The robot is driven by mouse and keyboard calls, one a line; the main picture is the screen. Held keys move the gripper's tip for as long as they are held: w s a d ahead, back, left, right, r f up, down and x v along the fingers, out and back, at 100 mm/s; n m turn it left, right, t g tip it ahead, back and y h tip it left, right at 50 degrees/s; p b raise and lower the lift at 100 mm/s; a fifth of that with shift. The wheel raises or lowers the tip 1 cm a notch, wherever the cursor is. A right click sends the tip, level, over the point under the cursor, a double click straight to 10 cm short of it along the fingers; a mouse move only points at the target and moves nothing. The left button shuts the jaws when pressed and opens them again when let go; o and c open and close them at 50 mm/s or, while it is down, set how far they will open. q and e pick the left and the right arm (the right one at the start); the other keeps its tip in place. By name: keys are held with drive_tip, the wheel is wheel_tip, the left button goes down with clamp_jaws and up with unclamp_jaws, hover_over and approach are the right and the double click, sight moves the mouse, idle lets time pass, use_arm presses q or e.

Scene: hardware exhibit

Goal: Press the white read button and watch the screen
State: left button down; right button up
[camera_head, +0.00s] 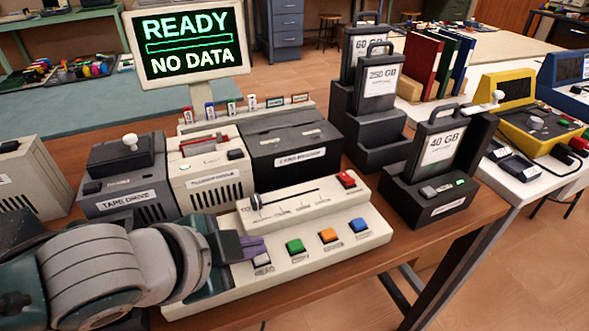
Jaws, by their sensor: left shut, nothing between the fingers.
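The white read button (262,261) is at the left end of the button row on the cream control panel (340,257). My left gripper (253,246) comes in from the lower left, shut and empty, with its fingertips right beside the white button. I cannot tell whether they touch it. The screen (187,40) stands on a post at the back and reads "READY" and "NO DATA" in green and white, with an empty-looking bar between. My right gripper is not in view.
A tape drive (125,176) and other units stand behind. A 40 GB drive in a dock (438,150) is right of the panel, by the table edge.

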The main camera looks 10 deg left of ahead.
use_arm(q)
drive_tip(key=shift+f+b, duration=0.3)
drive_tip(key=shift+f, duration=0.1)
idle(0.4)
drive_tip(key=shift+r, duration=0.1)
drive_tip(key=shift+r+p, duration=0.75)
drive_tip(key=shift+p, duration=0.25)
drive_tip(key=shift+r, duration=0.1)
wheel_tip(320, 180, up, 5)
drive_tip(key=p, duration=0.5)
idle(0.5)
